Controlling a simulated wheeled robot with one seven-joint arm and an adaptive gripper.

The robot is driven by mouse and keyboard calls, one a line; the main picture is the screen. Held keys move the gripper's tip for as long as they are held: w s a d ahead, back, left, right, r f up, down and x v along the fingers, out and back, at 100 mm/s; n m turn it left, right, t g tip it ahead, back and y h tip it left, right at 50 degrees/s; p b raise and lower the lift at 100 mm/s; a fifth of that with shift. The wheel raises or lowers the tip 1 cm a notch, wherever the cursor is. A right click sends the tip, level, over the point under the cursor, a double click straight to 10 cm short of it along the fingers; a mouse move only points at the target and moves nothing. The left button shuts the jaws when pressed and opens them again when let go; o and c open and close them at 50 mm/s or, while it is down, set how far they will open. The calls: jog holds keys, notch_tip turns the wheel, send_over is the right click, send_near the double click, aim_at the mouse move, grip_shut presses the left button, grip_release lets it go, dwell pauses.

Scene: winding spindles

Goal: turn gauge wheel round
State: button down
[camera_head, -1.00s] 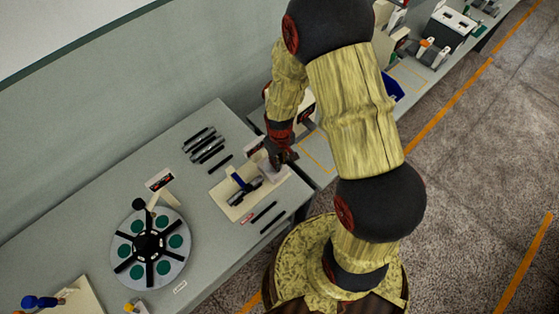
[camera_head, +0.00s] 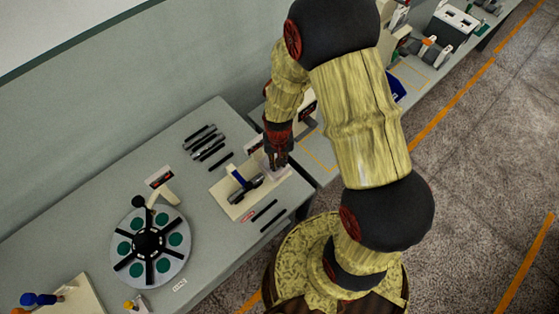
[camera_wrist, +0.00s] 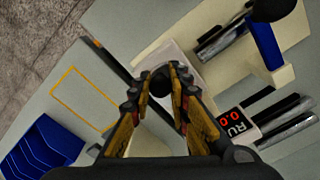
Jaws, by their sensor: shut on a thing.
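The gauge is a cream base (camera_head: 225,207) on the grey bench, with a pale block at its right end, a blue clamp lever (camera_head: 237,178) and a dark spindle (camera_head: 246,193) lying across it. The blue lever (camera_wrist: 265,42) and the spindle (camera_wrist: 222,40) also show in the wrist view. My gripper (camera_head: 277,166) points down at the pale block. In the wrist view my gripper (camera_wrist: 162,78) is shut on the dark round gauge wheel (camera_wrist: 160,82), which shows between the fingertips. The fingers hide part of the wheel. A small display (camera_wrist: 236,121) shows red digits that read about 0.0.
Several dark spindles (camera_head: 205,142) lie behind the gauge. Black rods (camera_head: 264,212) lie in front of it. A round rotary plate (camera_head: 125,250) with green discs stands at left. A blue bin (camera_wrist: 42,148) and an orange-outlined area (camera_wrist: 85,98) lie on the adjoining bench.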

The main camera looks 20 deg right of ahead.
jog(key=shift+a+m, duration=0.2)
jog(key=shift+m, duration=0.6)
jog(key=shift+a+m, duration=0.2)
jog(key=shift+m, duration=0.6)
jog(key=c, duration=1.7)
grip_release()
jog(key=shift+o, duration=0.2)
jog(key=shift+s, duration=0.1)
notch_tip(320, 180, up, 12)
